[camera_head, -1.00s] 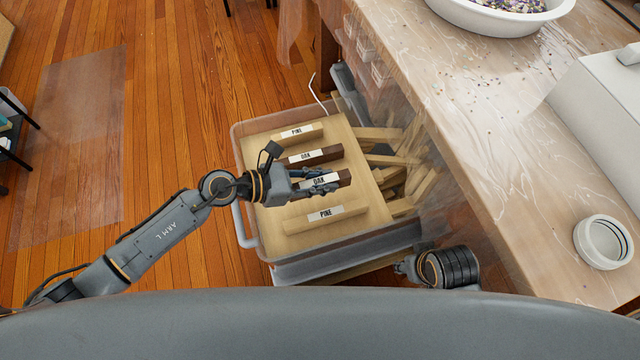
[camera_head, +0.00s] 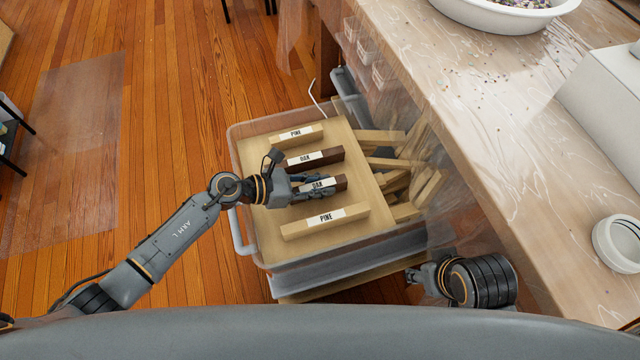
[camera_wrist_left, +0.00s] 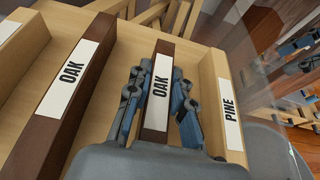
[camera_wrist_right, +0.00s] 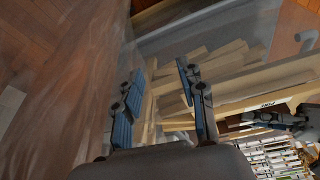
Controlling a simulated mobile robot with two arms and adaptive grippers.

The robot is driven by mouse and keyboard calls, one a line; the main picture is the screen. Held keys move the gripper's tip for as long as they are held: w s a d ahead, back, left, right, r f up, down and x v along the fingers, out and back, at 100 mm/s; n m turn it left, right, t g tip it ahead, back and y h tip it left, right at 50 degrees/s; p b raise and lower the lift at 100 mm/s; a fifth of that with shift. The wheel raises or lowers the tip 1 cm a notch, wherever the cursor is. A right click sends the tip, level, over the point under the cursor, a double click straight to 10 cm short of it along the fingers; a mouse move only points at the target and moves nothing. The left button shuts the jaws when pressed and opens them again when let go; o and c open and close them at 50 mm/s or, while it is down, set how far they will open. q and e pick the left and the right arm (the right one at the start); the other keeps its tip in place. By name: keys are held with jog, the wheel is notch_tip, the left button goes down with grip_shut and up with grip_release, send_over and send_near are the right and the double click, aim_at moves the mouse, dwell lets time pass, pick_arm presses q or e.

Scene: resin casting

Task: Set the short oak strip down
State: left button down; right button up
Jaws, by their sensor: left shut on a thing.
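The short oak strip (camera_head: 341,182), dark brown with a white OAK label, is at the board (camera_head: 373,190) in the clear bin. My left gripper (camera_head: 318,187) is shut on it, one finger along each long side. The left wrist view shows the strip (camera_wrist_left: 187,52) between the fingers (camera_wrist_left: 158,98). I cannot tell whether its underside touches the board. A longer oak strip (camera_head: 331,156) lies on the board behind it, and a pine strip (camera_head: 350,214) lies in front. My right gripper (camera_head: 421,275) is open and empty beside the bin; its fingers (camera_wrist_right: 158,95) stand apart.
Another pine strip (camera_head: 313,137) lies at the back of the board. Loose wood pieces (camera_head: 405,165) fill the bin's right side. The clear bin's rim (camera_head: 236,160) surrounds the board. The workbench (camera_head: 500,120) stands close on the right, with a white bowl (camera_head: 480,20) on it.

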jog(key=shift+w, duration=0.1)
pick_arm(q)
jog(key=shift+f, duration=0.1)
jog(key=c, duration=1.2)
grip_release()
pick_arm(e)
jog(key=shift+w+a+r+t, duration=0.1)
jog(key=shift+w+a+t, duration=0.1)
jog(key=shift+w+t, duration=0.35)
jog(key=shift+w, duration=0.1)
pick_arm(q)
jog(key=shift+a+r, duration=0.15)
jog(key=shift+r, duration=0.05)
jog(key=p+v, duration=0.1)
jog(key=v, duration=1)
jog(key=shift+s+a+r, duration=0.15)
jog(key=shift+a, duration=0.15)
pick_arm(e)
jog(key=shift+s+d+r+g, duration=0.2)
jog(key=shift+s+r+g, duration=0.15)
jog(key=shift+s+g, duration=0.3)
